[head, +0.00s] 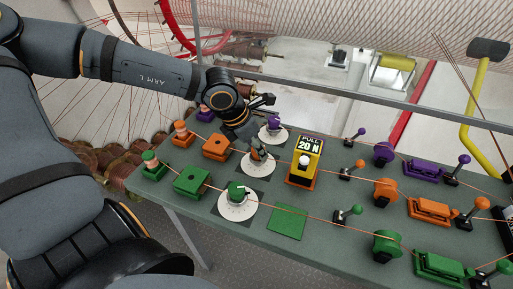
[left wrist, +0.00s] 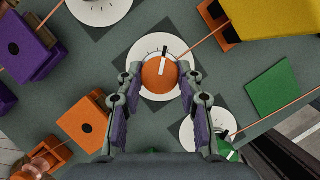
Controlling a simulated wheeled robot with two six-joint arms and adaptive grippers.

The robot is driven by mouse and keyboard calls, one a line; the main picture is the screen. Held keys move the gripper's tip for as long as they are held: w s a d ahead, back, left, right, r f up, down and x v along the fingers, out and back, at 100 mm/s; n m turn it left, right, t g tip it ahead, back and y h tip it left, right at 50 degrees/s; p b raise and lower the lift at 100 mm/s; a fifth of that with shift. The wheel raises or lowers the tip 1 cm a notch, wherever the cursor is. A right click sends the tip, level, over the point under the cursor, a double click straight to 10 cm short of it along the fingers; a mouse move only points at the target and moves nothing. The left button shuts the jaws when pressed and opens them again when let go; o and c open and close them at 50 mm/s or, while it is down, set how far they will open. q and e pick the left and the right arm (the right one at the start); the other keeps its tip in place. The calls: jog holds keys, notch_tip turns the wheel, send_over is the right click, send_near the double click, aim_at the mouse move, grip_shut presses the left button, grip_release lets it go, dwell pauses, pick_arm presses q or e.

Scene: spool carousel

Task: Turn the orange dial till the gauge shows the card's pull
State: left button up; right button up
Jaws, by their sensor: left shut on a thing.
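The orange dial (left wrist: 157,77) sits on a round white scale plate in the left wrist view, its white stripe pointing up and slightly right toward a black mark. My left gripper (left wrist: 160,82) is shut on the dial, one finger on each side. In the head view the gripper (head: 256,148) partly hides the dial. The yellow card stand (head: 318,162), on an orange base, reads "PULL 20 N". Orange units stand right of the card: a round one (head: 385,191) and a long low one (head: 430,210). Any gauge reading is too small to read. My right gripper is not in view.
A purple dial (head: 273,123) and a green dial (head: 236,190) flank the orange one closely. Thin strands run across the green table (head: 270,250) past small levers and blocks. A flat green square (head: 287,222) lies at the front. A grey rail crosses behind.

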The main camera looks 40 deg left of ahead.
pick_arm(q)
jog(key=m+h, duration=0.1)
jog(key=m, duration=0.1)
jog(key=shift+w+m, duration=0.1)
jog(key=shift+m, duration=0.2)
jog(key=m+g, duration=0.1)
jog(key=m, duration=0.2)
jog(key=shift+a+h+b, duration=0.15)
jog(key=shift+h+b, duration=0.2)
jog(key=shift+h, duration=0.05)
jog(key=shift+w+m+g+h+b, duration=0.1)
jog(key=shift+m+g+h+b, duration=0.4)
jog(key=shift+m, duration=1.6)
jog(key=shift+g, duration=0.4)
jog(key=o, duration=1.2)
jog(key=shift+c, duration=0.2)
